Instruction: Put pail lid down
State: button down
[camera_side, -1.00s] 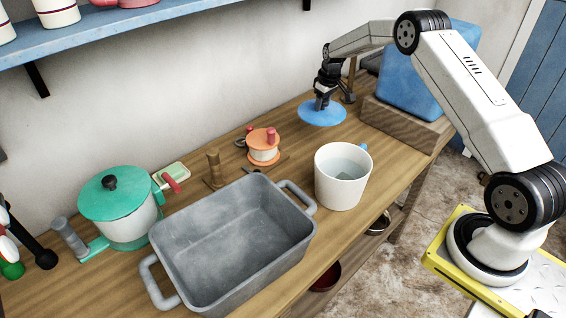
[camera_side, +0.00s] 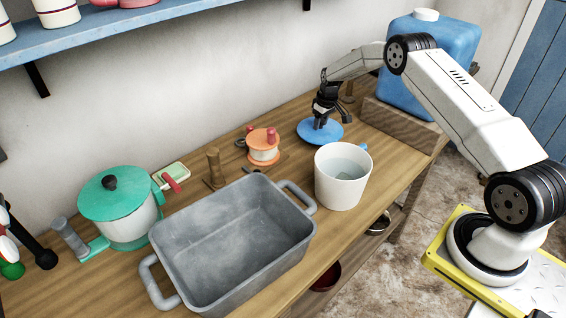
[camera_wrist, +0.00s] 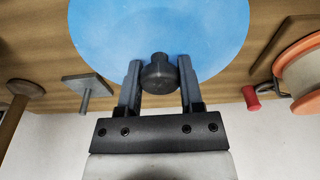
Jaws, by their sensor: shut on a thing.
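The pail lid (camera_side: 320,135) is a flat blue disc with a dark knob (camera_wrist: 158,72). It lies level at or just above the bench top, behind the pail; I cannot tell whether it touches the wood. My gripper (camera_side: 331,119) points down over the lid and is shut on its knob. In the wrist view my gripper (camera_wrist: 158,80) has a finger on each side of the knob, and the blue disc runs off the top of the picture. The white pail (camera_side: 341,188) stands uncovered in front of the lid, with water inside.
A grey stone trough (camera_side: 245,265) fills the front of the wooden bench (camera_side: 395,160). An orange spool (camera_side: 263,146) stands left of the lid. A blue container (camera_side: 430,50) on a wooden block (camera_side: 398,122) is to the right. The wall is close behind.

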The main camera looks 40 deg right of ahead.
aim_at(324, 132)
jog(key=shift+f, duration=1.3)
jog(key=shift+f, duration=0.1)
jog(key=shift+c, duration=1.2)
grip_release()
jog(key=shift+f, duration=0.1)
notch_tip(324, 132, up, 12)
jog(key=s, duration=0.1)
jog(key=shift+s, duration=0.4)
jog(key=shift+a, duration=0.1)
